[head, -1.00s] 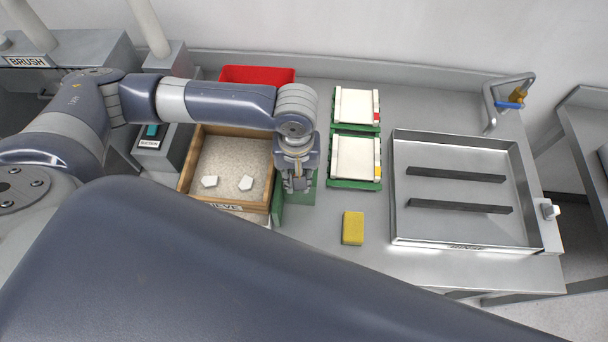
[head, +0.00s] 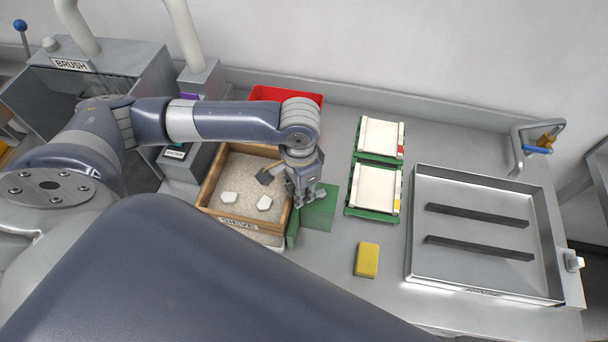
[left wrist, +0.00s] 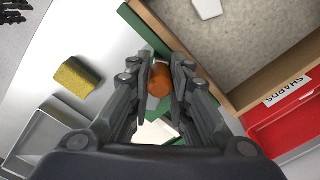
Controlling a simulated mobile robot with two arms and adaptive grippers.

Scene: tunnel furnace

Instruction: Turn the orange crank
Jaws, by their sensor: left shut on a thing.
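The orange crank's round knob (left wrist: 160,80) shows between the fingers of my left gripper (left wrist: 160,84) in the left wrist view. The gripper is shut on it. In the head view my left gripper (head: 305,198) points down at the right edge of the wooden sieve box (head: 212,180), and the knob is hidden there. A green plate (head: 319,210) lies just right of the gripper, and a green strip runs along the box's right side. The sieve holds pale sand with white pieces in it. My right gripper is not in view.
A red bin (head: 312,98) stands behind my arm. To the right are green trays with white slabs (head: 376,186), a yellow sponge (head: 367,260) and a metal tray (head: 420,230) with two dark bars. The table around the sponge is bare.

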